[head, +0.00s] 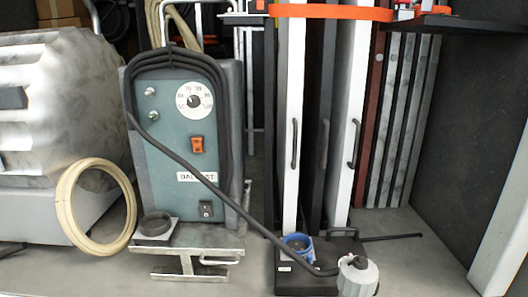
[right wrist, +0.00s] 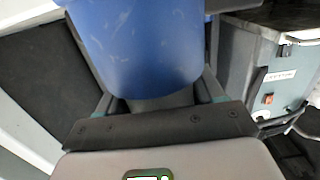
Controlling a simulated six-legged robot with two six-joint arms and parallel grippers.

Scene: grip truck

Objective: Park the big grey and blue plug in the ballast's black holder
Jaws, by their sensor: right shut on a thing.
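The plug (head: 357,277) shows as a grey body with a black cap at the bottom edge of the head view; its lower part is out of frame. In the right wrist view its blue part (right wrist: 140,45) fills the upper middle. My right gripper (right wrist: 160,99) is shut on the plug, with a teal pad on each side. The ballast (head: 167,165) is a teal-fronted box with a dial and an orange switch. It also shows at the right of the wrist view (right wrist: 283,75). The black holder (head: 155,225) sits low at its front left and looks empty. My left gripper is not in view.
A black cable (head: 240,205) runs from the ballast to the plug. A blue socket (head: 297,244) on a black block (head: 305,280) stands left of the plug. A cream hose coil (head: 68,205) leans left of the holder. A metal frame (head: 190,262) lies before the ballast.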

